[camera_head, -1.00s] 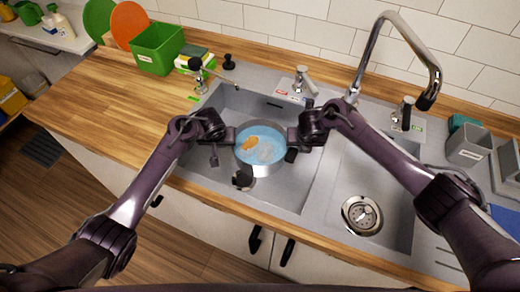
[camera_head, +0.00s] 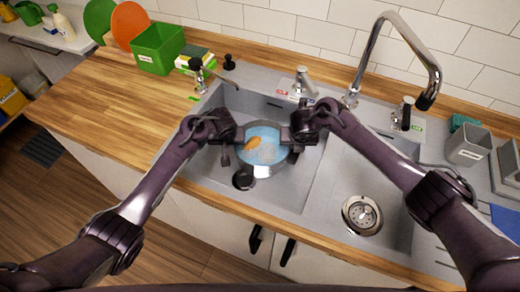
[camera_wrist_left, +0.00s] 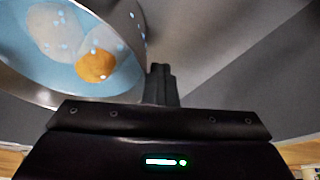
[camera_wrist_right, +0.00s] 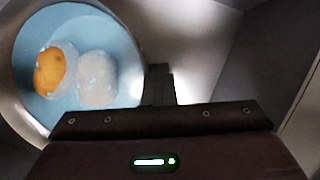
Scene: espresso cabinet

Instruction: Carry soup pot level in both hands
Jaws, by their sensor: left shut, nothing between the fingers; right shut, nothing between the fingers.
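The soup pot (camera_head: 262,170) is a round metal pot over the left sink basin, with a light-blue inside holding an orange piece and a pale round piece. Its rim also shows in the left wrist view (camera_wrist_left: 30,92) and the right wrist view (camera_wrist_right: 22,108). My left gripper (camera_head: 240,134) is at the pot's left side and my right gripper (camera_head: 289,134) at its right side. Both are shut, with nothing seen between the fingers. The grippers partly hide the pot's sides. I cannot tell whether the pot touches the basin floor.
A black round part (camera_head: 243,179) lies in the left basin near the pot's front. The right basin (camera_head: 385,195) is empty with a metal drain. Faucets (camera_head: 428,75) stand behind. A green bin (camera_head: 156,50) is back left. The wooden counter (camera_head: 105,100) has free room.

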